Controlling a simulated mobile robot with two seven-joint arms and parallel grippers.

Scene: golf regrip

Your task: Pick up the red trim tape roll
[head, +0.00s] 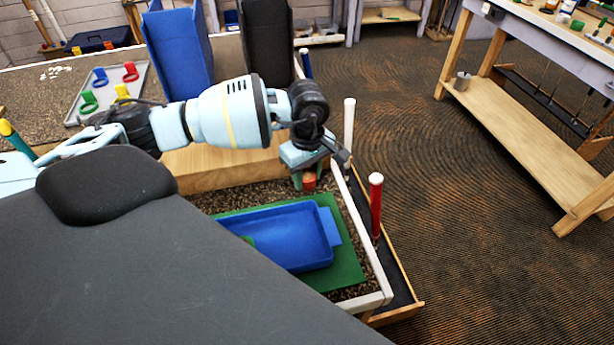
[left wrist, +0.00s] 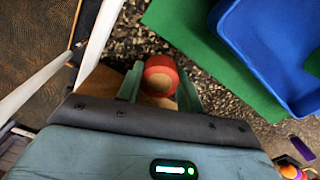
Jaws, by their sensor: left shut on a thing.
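The gripper is shut on the roll, over the speckled bench top behind the green mat (head: 352,270). I cannot tell whether the roll touches the surface. My right gripper is not in view.
A blue tray (head: 325,225) with something green inside lies on the mat. Shafts with white (head: 349,130) and red (head: 376,205) grips stand along the bench's right edge. Blue (head: 178,50) and black (head: 268,45) bins stand behind my arm. A grey tray (head: 75,115) holds several coloured rings.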

